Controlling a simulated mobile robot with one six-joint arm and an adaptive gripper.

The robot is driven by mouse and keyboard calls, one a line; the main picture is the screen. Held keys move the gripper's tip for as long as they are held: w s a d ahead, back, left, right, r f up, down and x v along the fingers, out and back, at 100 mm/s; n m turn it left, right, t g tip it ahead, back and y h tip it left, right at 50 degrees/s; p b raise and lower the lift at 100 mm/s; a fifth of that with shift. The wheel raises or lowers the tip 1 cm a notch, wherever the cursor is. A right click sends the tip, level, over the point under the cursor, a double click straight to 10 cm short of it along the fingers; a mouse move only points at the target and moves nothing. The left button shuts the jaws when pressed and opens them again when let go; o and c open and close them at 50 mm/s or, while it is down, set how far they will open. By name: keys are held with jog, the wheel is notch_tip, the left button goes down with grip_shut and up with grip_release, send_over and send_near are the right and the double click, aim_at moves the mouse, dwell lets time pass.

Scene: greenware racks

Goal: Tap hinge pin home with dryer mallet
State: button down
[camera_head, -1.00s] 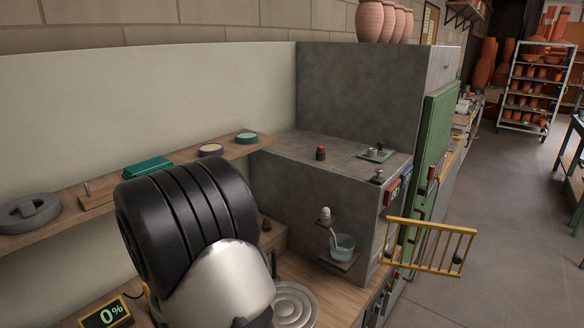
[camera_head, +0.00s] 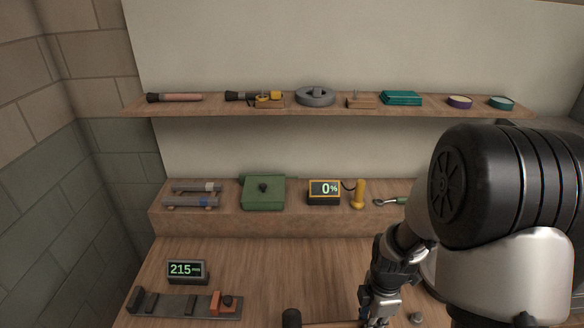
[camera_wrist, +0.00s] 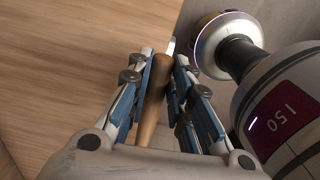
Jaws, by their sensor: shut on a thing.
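My gripper (camera_head: 375,318) is low in the head view, over the bench. In the wrist view my gripper (camera_wrist: 161,85) has its fingers closed on both sides of a brown wooden handle (camera_wrist: 150,110). A small pale part shows beyond the handle's far end. In the head view a black, rounded head (camera_head: 291,318) at the bottom edge has a thin brown handle running right toward my gripper; it looks like the mallet. Its lower part is cut off. The hinge pin and the green door are not in the current views.
A wooden shelf (camera_head: 215,110) holds several small tools and tins. A lower ledge (camera_head: 230,225) bears a green box (camera_head: 263,192), a 0% display (camera_head: 324,191) and a yellow cylinder (camera_head: 358,195). A 215 display (camera_head: 187,271) and a dark rail (camera_head: 180,304) stand left. Mid-bench wood is clear.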

jog(key=shift+w+a+r+m, duration=0.15)
jog(key=shift+r+m, duration=0.15)
jog(key=shift+m, duration=0.2)
jog(key=w+a+r+m, duration=0.2)
jog(key=m, duration=0.7)
jog(key=w+a+r+m, duration=0.2)
jog(key=r+m, duration=0.1)
jog(key=m, duration=0.5)
jog(key=shift+w+a+m, duration=0.25)
jog(key=shift+a+m, duration=0.15)
